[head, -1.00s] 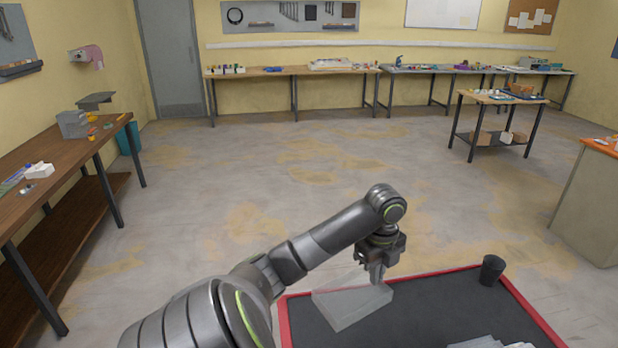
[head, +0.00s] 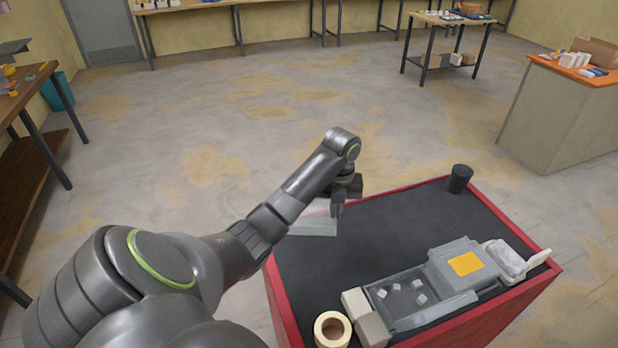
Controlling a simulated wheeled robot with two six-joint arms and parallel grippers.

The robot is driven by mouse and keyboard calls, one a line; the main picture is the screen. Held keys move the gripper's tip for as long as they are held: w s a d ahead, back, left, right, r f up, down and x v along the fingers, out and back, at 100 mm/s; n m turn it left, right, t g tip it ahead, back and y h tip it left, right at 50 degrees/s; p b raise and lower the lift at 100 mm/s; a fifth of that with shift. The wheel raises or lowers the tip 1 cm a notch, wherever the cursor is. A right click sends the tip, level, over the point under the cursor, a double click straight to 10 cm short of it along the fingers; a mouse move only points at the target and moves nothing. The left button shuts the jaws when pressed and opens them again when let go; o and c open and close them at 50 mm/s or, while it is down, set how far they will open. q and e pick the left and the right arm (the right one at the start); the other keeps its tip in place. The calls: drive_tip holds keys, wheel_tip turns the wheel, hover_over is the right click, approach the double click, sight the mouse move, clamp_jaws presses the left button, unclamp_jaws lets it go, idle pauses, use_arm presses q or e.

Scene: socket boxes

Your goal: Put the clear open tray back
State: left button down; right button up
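The clear open tray (head: 314,222) is a pale see-through shape at the back left corner of the red-edged black table, in the head view. It seems to reach out past the table's left edge. My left gripper (head: 338,208) is at the tray's right side, pointing down, with its fingers against the tray's wall. It appears shut on that wall, though the fingertips are small and partly hidden. Whether the tray touches the table is unclear. My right gripper is not in view.
The black tabletop (head: 350,245) is clear in the middle. A dark cup (head: 460,179) stands at the back right. A grey unit (head: 465,263) with an orange patch, a grey bin (head: 408,298) with several small pieces, and a tape roll (head: 332,330) line the front.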

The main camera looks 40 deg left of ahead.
use_arm(q)
wheel_tip(320, 180, down, 5)
drive_tip(key=b, duration=0.4)
drive_tip(key=shift+f+b, duration=0.15)
drive_tip(key=shift+b, duration=0.2)
wheel_tip(320, 180, down, 4)
drive_tip(key=shift+f, duration=0.25)
drive_tip(key=shift+f, duration=0.2)
drive_tip(key=c, duration=1.7)
unclamp_jaws()
drive_tip(key=shift+o, duration=0.3)
drive_tip(key=shift+r, duration=0.1)
